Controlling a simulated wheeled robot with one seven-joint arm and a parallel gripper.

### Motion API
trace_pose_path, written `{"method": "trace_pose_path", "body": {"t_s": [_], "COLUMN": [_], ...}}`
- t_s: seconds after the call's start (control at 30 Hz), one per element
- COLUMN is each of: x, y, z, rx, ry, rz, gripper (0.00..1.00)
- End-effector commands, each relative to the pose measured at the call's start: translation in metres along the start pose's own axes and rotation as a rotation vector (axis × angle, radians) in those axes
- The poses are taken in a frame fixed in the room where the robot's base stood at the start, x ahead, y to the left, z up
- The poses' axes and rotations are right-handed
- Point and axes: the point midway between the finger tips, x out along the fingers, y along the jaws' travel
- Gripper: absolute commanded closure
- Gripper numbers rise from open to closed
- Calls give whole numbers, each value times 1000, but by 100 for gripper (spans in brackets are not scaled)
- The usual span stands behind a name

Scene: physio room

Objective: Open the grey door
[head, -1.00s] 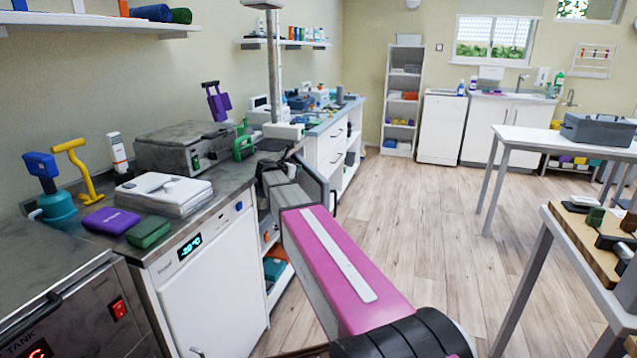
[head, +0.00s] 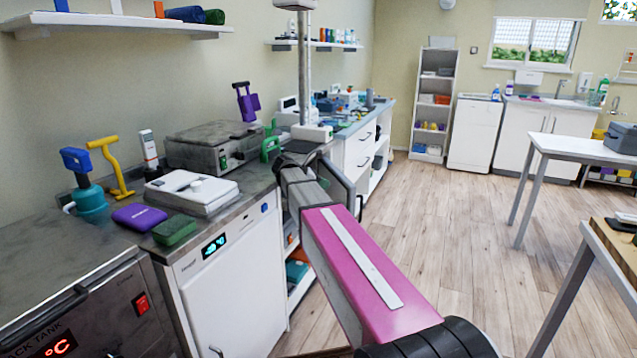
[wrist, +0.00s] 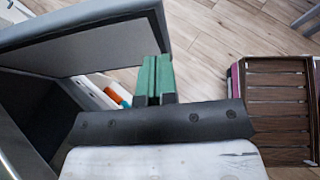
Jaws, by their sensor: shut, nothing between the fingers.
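The grey door (wrist: 90,50) stands partly open in the wrist view, showing a lighter inner panel and a dark border. A dark cabinet interior (wrist: 30,110) shows at its left. My gripper (wrist: 158,68), with green fingers, is shut and empty by the door's right end, on the inner side. I cannot tell whether the fingers touch the door. In the head view the door (head: 346,186) juts out from the counter beyond my pink arm, which hides much of it. My gripper is hidden there.
A counter (head: 75,222) with a scale and tools runs along the left, above a white-fronted unit (head: 232,300). The wooden floor (head: 450,220) between is clear. A slatted brown surface (wrist: 275,100) shows at the wrist view's right.

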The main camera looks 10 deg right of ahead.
Motion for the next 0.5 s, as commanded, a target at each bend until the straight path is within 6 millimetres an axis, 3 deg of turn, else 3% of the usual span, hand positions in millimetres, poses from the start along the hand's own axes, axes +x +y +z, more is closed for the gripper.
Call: {"method": "trace_pose_path", "body": {"t_s": [0.3,0.5], "x": [58,78], "y": [0,0], "z": [4,16], "rx": [1,1], "ry": [-1,-1], "rz": [-2,0], "gripper": [100,100]}}
